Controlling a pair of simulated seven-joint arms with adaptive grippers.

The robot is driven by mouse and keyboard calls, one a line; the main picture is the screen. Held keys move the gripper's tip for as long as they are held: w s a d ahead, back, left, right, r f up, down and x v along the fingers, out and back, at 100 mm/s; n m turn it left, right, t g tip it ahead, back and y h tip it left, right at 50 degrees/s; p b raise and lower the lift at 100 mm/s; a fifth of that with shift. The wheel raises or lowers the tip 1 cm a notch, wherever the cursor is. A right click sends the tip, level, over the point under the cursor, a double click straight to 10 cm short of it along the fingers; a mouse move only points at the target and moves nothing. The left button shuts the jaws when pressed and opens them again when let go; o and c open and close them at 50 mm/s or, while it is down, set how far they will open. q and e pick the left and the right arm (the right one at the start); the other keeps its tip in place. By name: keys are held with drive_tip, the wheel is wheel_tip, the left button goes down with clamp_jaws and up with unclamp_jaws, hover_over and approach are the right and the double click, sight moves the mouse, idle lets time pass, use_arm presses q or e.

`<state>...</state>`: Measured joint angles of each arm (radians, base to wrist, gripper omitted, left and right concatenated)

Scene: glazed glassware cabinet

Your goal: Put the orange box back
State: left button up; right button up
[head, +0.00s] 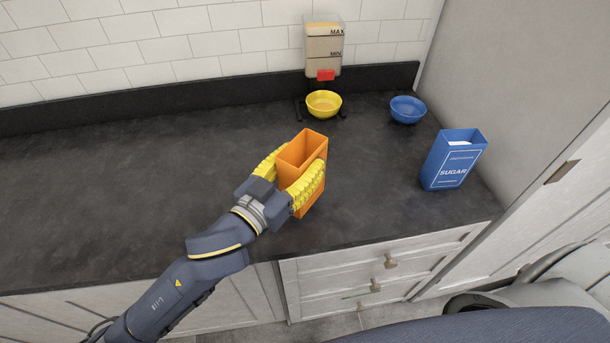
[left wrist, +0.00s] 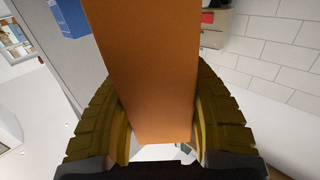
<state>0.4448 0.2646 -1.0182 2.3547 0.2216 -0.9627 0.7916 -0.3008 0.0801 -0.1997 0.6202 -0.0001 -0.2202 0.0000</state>
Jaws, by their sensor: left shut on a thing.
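The orange box (head: 302,150) is open at the top and stands roughly upright at the middle of the dark counter. My left gripper (head: 299,178) has its yellow fingers closed around the sides of the box. In the left wrist view the orange box (left wrist: 150,70) fills the middle, between the two fingers (left wrist: 158,125) of the gripper. I cannot tell whether the bottom of the box touches the counter. My right gripper does not show.
A blue sugar box (head: 454,160) stands at the right. A yellow bowl (head: 324,103) sits under a dispenser (head: 323,46) by the back wall, with a blue bowl (head: 408,109) to its right. The left of the counter (head: 110,190) is clear.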

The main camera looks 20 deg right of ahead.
use_arm(q)
drive_tip(key=shift+f, duration=2.35)
drive_tip(key=o, duration=1.3)
